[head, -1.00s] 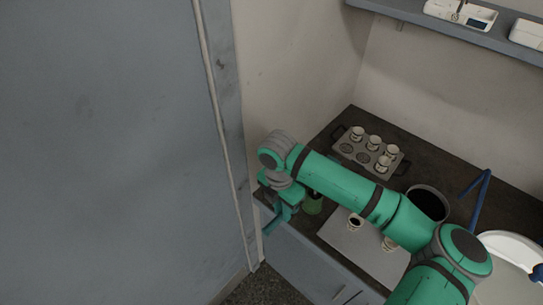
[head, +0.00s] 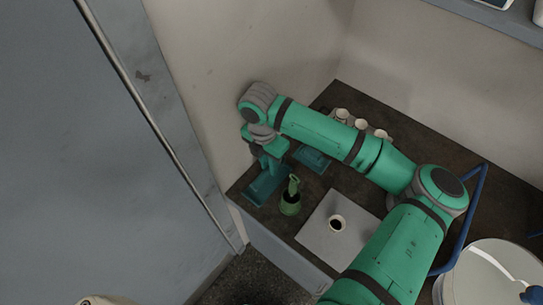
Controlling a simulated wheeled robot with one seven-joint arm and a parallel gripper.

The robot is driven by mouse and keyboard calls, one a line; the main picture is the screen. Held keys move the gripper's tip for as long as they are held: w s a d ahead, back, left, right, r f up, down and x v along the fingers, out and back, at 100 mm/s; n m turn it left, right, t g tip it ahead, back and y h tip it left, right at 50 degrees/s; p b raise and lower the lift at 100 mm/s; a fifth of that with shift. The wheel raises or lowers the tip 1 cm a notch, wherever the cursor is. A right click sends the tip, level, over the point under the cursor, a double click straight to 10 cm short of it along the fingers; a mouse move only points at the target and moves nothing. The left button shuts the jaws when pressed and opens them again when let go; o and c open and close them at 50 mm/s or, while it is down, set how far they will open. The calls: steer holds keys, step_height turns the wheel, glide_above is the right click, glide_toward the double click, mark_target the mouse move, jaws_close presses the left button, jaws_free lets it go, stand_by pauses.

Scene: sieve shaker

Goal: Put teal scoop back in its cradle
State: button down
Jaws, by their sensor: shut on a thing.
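My gripper (head: 266,162) is at the left end of the counter, pointing down, seen from behind the wrist. It is shut on a teal piece that I take to be the teal scoop; gripper and scoop share nearly one colour, so their border is unclear. Flat, dark teal shapes (head: 264,187) show just below the gripper, near the counter's left edge. I cannot tell whether they are scoop or cradle, or whether they touch the counter. Another low teal piece (head: 312,158) lies right of the gripper, partly behind my arm; it may be the cradle.
A green pot (head: 290,206) with an upright green handle stands close right of the gripper. A pale board (head: 325,247) bears a dark-filled cup (head: 337,223). Several pale cups stand behind my arm. A large white bowl (head: 490,275) and blue frame (head: 462,230) are right.

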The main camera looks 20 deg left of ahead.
steer(key=shift+a+f, duration=0.1)
steer(key=shift+f, duration=0.1)
steer(key=shift+s+a+f, duration=0.15)
steer(key=shift+s+f, duration=0.3)
steer(key=shift+f, duration=1.35)
steer(key=shift+w+f, duration=0.1)
steer(key=shift+f, duration=0.25)
steer(key=c, duration=1.6)
jaws_free()
steer(key=shift+o, duration=0.2)
steer(key=shift+r, duration=3.55)
